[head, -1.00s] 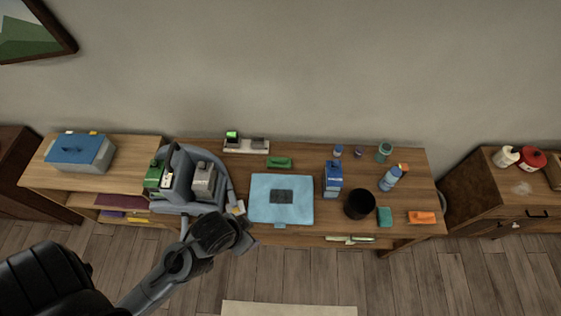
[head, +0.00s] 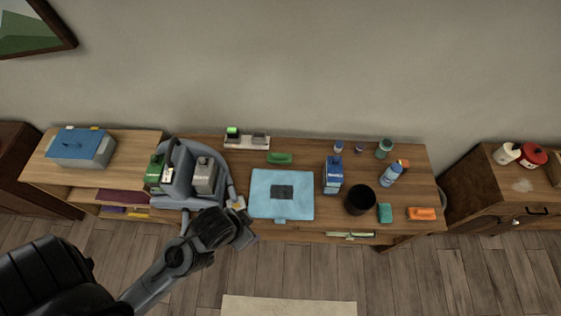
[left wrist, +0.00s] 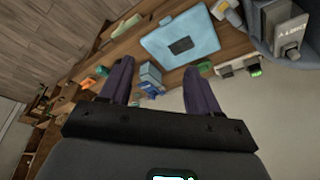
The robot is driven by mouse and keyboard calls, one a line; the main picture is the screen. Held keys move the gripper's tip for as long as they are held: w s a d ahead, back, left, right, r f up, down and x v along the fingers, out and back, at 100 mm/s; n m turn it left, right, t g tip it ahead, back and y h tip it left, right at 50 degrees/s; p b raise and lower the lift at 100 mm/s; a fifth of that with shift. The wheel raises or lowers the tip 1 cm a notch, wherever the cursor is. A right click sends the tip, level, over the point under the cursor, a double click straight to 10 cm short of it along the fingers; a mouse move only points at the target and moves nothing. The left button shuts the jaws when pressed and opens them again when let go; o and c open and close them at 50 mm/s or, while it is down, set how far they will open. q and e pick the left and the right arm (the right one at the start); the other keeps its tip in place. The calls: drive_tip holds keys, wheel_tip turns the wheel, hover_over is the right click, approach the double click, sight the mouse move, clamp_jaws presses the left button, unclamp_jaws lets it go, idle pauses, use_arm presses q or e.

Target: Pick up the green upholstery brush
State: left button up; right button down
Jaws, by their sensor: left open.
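The green upholstery brush (head: 280,158) lies on the wooden desk behind the light blue mat, near the wall. In the left wrist view a bit of green (left wrist: 200,64) shows beside the tip of the right-hand finger, partly hidden by it. My left gripper (head: 246,230) is at the desk's front edge, left of the mat and well in front of the brush. In the left wrist view its two dark fingers (left wrist: 158,64) are spread apart with nothing held between them. My right gripper is out of view.
The light blue mat (head: 264,207) with a dark patch lies between gripper and brush. A grey caddy (head: 180,190) with bottles stands at left. A blue box (head: 333,177), black cup (head: 360,200), teal sponge (head: 385,213) and orange item (head: 421,214) stand at right.

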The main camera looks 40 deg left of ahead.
use_arm(q)
drive_tip(key=shift+o, duration=0.2)
drive_tip(key=o, duration=0.4)
